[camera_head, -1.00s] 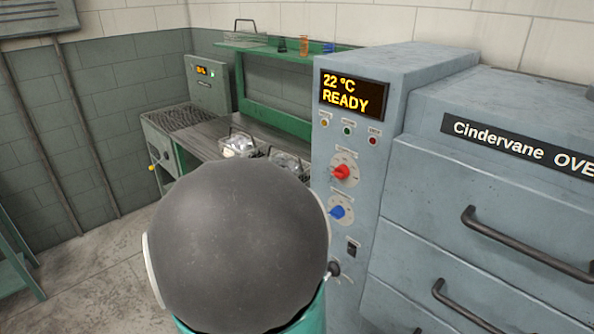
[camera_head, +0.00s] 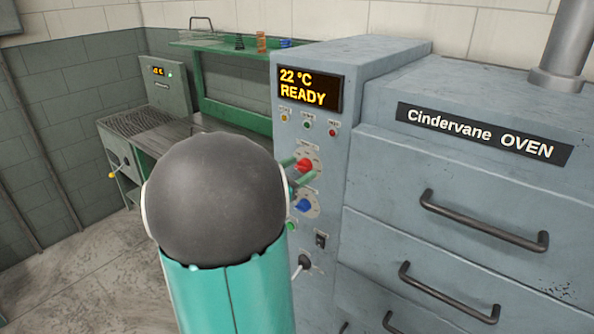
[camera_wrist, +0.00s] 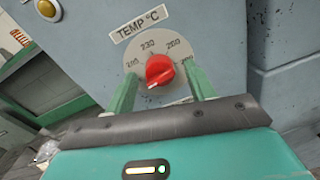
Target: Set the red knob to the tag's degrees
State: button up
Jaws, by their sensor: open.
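The red knob (camera_head: 304,166) is on the grey oven's control panel, above a blue knob (camera_head: 303,205). A pale mark shows on the knob's lower left edge. My gripper (camera_wrist: 161,76) is open, with one green finger on each side of the red knob. I cannot tell whether the fingers touch it. In the head view my arm hides part of the panel. No tag with degrees can be made out.
The oven display (camera_head: 309,88) reads 22 °C READY. Small lamps sit below it, and a black switch (camera_head: 320,240) is lower on the panel. Oven drawers with bar handles (camera_head: 483,220) are to the right. A workbench (camera_head: 180,137) with a green shelf stands behind, left.

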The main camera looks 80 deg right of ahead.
jog(key=c, duration=0.9)
jog(key=shift+c, duration=0.2)
jog(key=shift+m, duration=0.3)
jog(key=m, duration=0.3)
jog(key=shift+w+r+m, duration=0.1)
jog(key=shift+w+m, duration=0.05)
jog(key=shift+m, duration=0.15)
jog(key=m, duration=0.5)
jog(key=shift+t, duration=0.3)
jog(key=shift+r, duration=0.1)
